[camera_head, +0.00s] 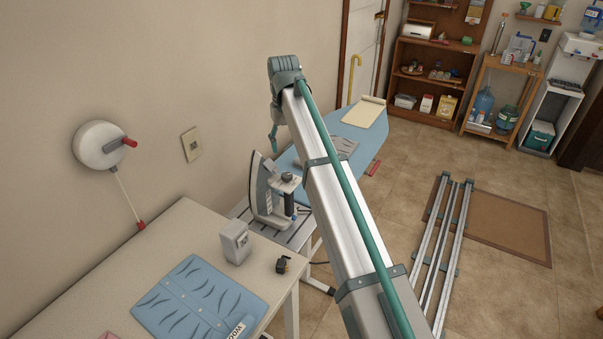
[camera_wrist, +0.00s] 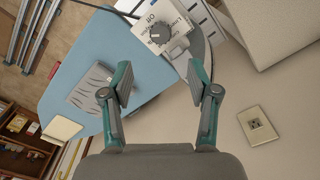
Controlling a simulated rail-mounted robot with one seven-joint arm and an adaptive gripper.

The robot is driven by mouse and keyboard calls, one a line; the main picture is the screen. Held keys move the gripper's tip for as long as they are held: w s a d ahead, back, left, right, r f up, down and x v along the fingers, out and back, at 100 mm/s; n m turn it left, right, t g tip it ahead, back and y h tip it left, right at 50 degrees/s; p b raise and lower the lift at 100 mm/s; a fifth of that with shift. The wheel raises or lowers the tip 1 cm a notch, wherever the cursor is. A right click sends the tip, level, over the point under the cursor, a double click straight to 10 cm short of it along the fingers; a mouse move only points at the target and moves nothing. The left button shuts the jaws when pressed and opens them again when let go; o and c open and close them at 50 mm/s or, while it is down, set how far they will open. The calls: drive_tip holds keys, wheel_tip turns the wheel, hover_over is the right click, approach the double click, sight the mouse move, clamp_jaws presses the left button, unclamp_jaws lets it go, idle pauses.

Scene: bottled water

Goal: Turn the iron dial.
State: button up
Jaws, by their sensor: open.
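The iron (camera_head: 263,194) stands upright on its heel at the end of the ironing board (camera_head: 365,128) in the head view. Its dark round dial (camera_wrist: 160,33) sits on a white printed face in the wrist view. My gripper (camera_wrist: 160,84) is open, with its two teal fingers and grey pads apart and nothing between them. The dial lies beyond the fingertips, roughly centred between them and not touched. In the head view my gripper (camera_head: 274,134) is above the iron, partly hidden by my arm.
A white table (camera_head: 180,225) stands at left with a blue folded cloth (camera_head: 197,298) and a small white box (camera_head: 235,242). The wall with an outlet (camera_head: 192,144) is close behind the iron. A folded grey cloth (camera_wrist: 95,88) lies on the board. Shelves (camera_head: 435,70) stand far back.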

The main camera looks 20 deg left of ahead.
sight(287, 175)
wheel_tip(287, 175, down, 11)
drive_tip(key=n+p, duration=0.2)
drive_tip(key=p, duration=0.1)
idle(0.5)
drive_tip(key=shift+r, duration=0.1)
clamp_jaws()
